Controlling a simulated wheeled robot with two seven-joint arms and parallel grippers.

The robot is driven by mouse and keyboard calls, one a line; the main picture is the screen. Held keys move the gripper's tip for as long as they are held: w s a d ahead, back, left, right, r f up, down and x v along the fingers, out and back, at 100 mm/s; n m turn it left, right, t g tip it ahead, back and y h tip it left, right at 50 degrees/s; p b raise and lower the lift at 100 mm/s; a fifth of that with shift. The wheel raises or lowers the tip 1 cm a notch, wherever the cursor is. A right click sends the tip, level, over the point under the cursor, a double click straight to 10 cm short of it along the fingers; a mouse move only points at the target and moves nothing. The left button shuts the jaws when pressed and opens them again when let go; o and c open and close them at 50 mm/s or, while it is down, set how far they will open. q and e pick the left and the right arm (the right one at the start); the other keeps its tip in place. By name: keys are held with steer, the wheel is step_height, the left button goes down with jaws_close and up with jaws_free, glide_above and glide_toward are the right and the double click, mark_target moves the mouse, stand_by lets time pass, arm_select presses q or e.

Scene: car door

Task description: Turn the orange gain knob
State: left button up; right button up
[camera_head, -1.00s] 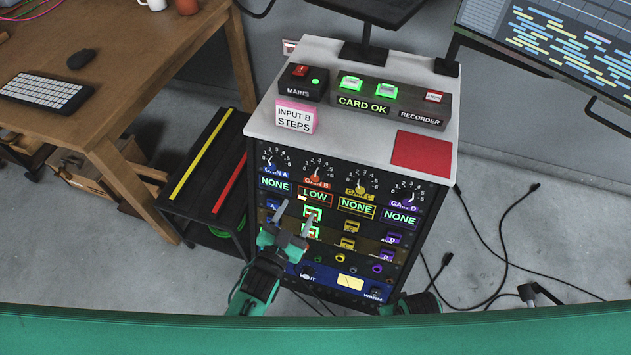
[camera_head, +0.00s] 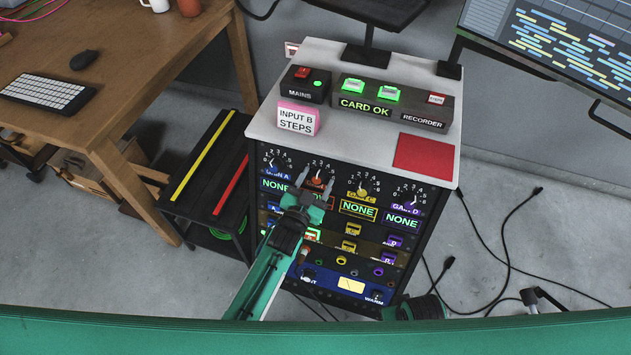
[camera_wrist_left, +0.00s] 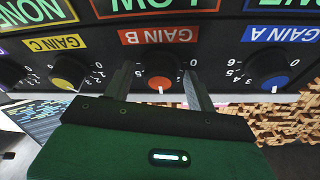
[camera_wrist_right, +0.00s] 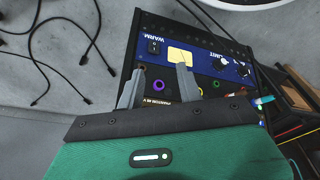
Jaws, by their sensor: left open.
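The orange GAIN B knob (camera_head: 317,181) is on the upper row of the rack front, under its dial scale. In the left wrist view, the knob (camera_wrist_left: 160,75) has a dark rim, an orange face and a white pointer mark. My left gripper (camera_head: 317,180) is open, with one finger on each side of the knob. The fingers also flank it in the left wrist view (camera_wrist_left: 160,85), with gaps visible. The green LOW display (camera_wrist_left: 160,48) shows upside down there; in the head view my gripper mostly covers it. My right gripper (camera_wrist_right: 158,70) is open and empty near the lower rack.
The blue GAIN A knob (camera_wrist_left: 268,70) and yellow GAIN C knob (camera_wrist_left: 70,70) flank the orange one. Cables lie on the floor at right.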

arm_select(q)
steer(key=shift+c, duration=0.3)
steer(key=c, duration=0.9)
steer(key=shift+c, duration=0.2)
steer(key=shift+m+p, duration=0.35)
steer(key=shift+m, duration=0.15)
steer(key=m+g+h+p, duration=0.1)
steer(key=m, duration=0.1)
steer(key=m+p, duration=0.1)
steer(key=m, duration=0.2)
steer(key=shift+a+r+g+h+p, duration=0.1)
steer(key=shift+g+h+p, duration=0.3)
steer(key=shift+m, duration=0.7)
arm_select(e)
steer(key=s+d+f, duration=0.1)
steer(key=s+f, duration=0.2)
steer(key=f, duration=0.8)
steer(key=shift+s+d, duration=0.2)
arm_select(q)
steer(key=o, duration=1)
